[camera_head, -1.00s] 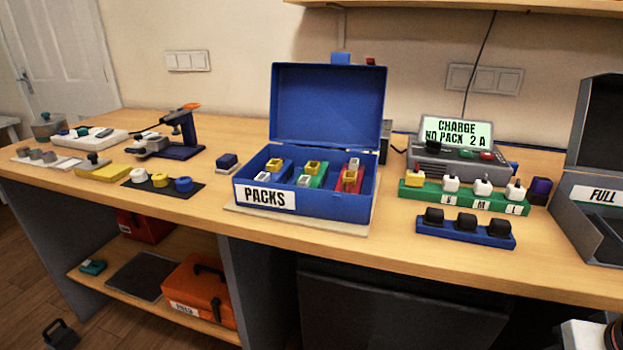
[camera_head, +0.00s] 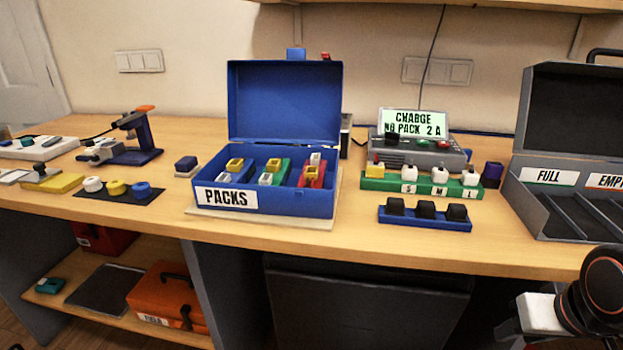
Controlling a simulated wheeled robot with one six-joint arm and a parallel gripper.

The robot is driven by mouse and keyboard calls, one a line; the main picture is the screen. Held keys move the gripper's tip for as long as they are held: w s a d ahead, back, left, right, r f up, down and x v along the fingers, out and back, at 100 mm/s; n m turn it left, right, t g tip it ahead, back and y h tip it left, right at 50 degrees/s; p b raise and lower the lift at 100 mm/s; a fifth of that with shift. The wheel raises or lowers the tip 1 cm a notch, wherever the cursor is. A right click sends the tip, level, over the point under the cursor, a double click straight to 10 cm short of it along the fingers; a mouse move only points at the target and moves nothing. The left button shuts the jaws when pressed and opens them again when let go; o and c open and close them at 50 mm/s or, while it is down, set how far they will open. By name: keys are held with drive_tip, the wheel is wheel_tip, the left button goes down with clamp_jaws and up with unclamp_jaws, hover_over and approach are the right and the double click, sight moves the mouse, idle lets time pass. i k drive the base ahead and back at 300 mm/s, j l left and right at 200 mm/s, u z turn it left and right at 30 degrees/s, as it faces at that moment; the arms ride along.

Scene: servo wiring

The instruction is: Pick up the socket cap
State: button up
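No label marks which piece is the socket cap. A black cap-like piece (camera_head: 392,139) sits on the grey charger (camera_head: 420,155), below its screen reading "CHARGE NO PACK 2 A". Three black caps (camera_head: 426,210) stand in a row on a blue rack (camera_head: 425,223) in front of the charger. My gripper is not in view; only a part of my arm shows at the lower right corner.
A green rack (camera_head: 400,185) with white and yellow plugs stands between charger and blue rack. The open blue PACKS box (camera_head: 268,202) is left of them. A grey FULL/EMPTY case (camera_head: 545,205) stands at right. Bench front is clear.

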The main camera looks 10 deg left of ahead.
sight(395, 205)
drive_tip(key=k+l+u, duration=0.15)
drive_tip(key=u, duration=0.25)
drive_tip(key=k+u, duration=0.35)
drive_tip(key=k+l+u, duration=0.1)
drive_tip(key=u, duration=0.3)
